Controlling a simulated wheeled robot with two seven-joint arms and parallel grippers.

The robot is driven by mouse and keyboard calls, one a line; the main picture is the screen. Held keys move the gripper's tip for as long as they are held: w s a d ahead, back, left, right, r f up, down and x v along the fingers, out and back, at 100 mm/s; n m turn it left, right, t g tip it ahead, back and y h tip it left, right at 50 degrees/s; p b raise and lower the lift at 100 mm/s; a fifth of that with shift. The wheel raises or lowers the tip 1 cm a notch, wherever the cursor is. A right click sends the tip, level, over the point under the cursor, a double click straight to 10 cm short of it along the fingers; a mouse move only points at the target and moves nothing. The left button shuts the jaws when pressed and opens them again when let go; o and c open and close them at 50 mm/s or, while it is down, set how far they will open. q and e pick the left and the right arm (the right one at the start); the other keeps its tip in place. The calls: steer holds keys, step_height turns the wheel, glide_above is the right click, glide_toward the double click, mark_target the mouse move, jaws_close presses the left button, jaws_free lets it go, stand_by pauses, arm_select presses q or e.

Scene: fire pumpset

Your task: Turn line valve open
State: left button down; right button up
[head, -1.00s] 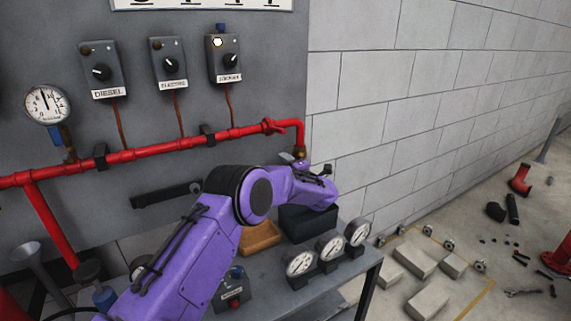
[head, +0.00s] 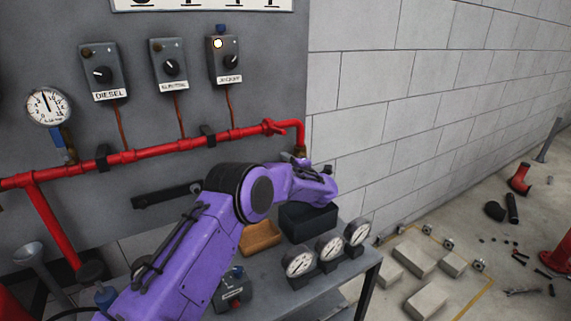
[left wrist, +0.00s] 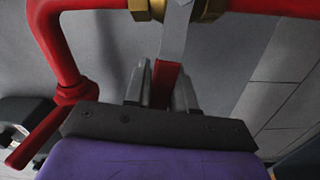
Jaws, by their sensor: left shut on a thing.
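The line valve shows a brass body (left wrist: 150,8) on the red pipe at the top of the left wrist view. Its flat grey lever (left wrist: 176,38) runs down from the brass toward my gripper and ends in a red grip (left wrist: 164,86). My left gripper (left wrist: 162,75) is shut on this red grip, with one finger on each side. In the head view, a brass fitting (head: 300,153) shows under the pipe's right-hand bend; my purple left arm hides my fingers and the lever there. My right gripper is in neither view.
The red pipe (head: 180,146) runs along the grey panel. Another red handle (left wrist: 35,138) is at lower left in the left wrist view. Below my arm, a table holds a black bin (head: 308,222), an orange tray (head: 260,236) and three gauges (head: 330,246).

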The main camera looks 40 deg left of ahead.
arm_select(q)
steer(key=shift+w+d+r+m+p, duration=0.1)
steer(key=shift+w+r+m+p, duration=0.15)
steer(key=shift+r+m, duration=0.45)
steer(key=shift+w+d+r+m+p, duration=0.15)
steer(key=shift+r+m+p, duration=0.2)
steer(key=shift+m, duration=0.6)
steer(key=shift+w+r+m+p, duration=0.2)
steer(key=shift+r+m+p, duration=0.2)
steer(key=shift+m, duration=0.45)
steer(key=c, duration=1)
jaws_free()
steer(key=shift+r, duration=0.1)
steer(key=b+v, duration=0.2)
steer(key=v, duration=0.8)
steer(key=shift+s+d, duration=0.1)
steer(key=shift+d, duration=0.15)
